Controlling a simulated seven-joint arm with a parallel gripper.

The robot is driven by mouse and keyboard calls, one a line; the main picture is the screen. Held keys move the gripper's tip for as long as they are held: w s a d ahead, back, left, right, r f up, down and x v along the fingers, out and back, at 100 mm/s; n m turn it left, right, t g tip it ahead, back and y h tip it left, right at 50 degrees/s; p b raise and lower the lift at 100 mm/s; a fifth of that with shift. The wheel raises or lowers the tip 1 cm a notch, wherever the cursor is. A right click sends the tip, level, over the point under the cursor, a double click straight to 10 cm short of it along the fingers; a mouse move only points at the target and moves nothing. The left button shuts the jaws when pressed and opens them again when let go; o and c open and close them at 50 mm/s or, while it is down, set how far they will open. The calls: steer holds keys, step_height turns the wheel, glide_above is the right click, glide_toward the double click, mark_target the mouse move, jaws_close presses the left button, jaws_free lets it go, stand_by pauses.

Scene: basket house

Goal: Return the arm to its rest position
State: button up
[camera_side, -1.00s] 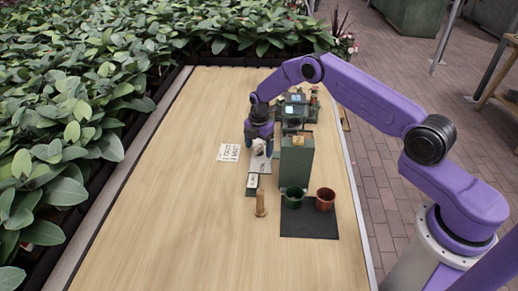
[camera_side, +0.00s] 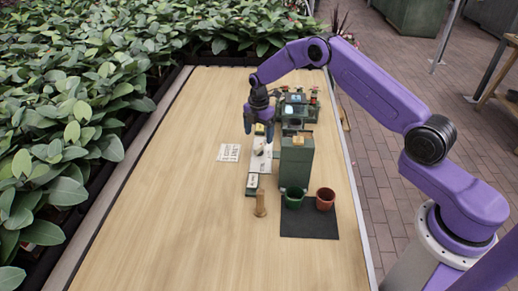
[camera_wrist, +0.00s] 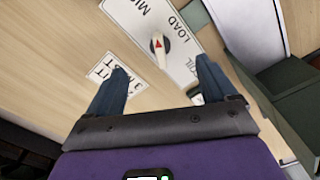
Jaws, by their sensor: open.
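My gripper (camera_side: 258,128) is open and empty above the table, near a white labelled plate (camera_side: 256,165). The arm arches up and over from the right in the side view. In the wrist view my two blue fingers (camera_wrist: 158,85) are spread apart. Beyond them is the white plate (camera_wrist: 140,15), with the word LOAD and a partly cut-off word on it. A pale knob with a red pointer (camera_wrist: 160,45) sits on this plate, apart from my fingers.
A green box (camera_side: 296,160) stands right of the plate, with a small machine (camera_side: 297,108) behind. Green (camera_side: 294,198) and terracotta (camera_side: 325,199) pots stand on a dark mat (camera_side: 310,228). A wooden peg (camera_side: 260,204) and printed card (camera_side: 229,152) are nearby. The table's left side is clear.

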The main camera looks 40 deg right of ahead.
steer(key=shift+r, duration=0.4)
